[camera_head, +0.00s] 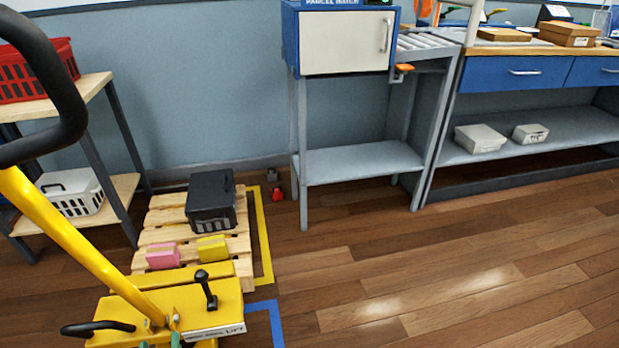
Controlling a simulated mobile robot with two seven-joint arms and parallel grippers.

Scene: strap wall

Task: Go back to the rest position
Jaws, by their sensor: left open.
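Only the tips of my left gripper (160,343) show, at the bottom edge, low in front of the yellow pallet lifter (205,310). They are apart, with nothing seen between them; the rest is cut off by the frame. The lifter's yellow pole and black loop handle (75,120) rise at the left. My right gripper is not in view.
A wooden pallet (165,217) beyond the lifter bears a black crate (212,203), a pink block (162,256) and a yellow block (212,247). A shelf stands left; a parcel cabinet (345,45) and workbench stand behind. The wooden floor (440,280) at right is clear.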

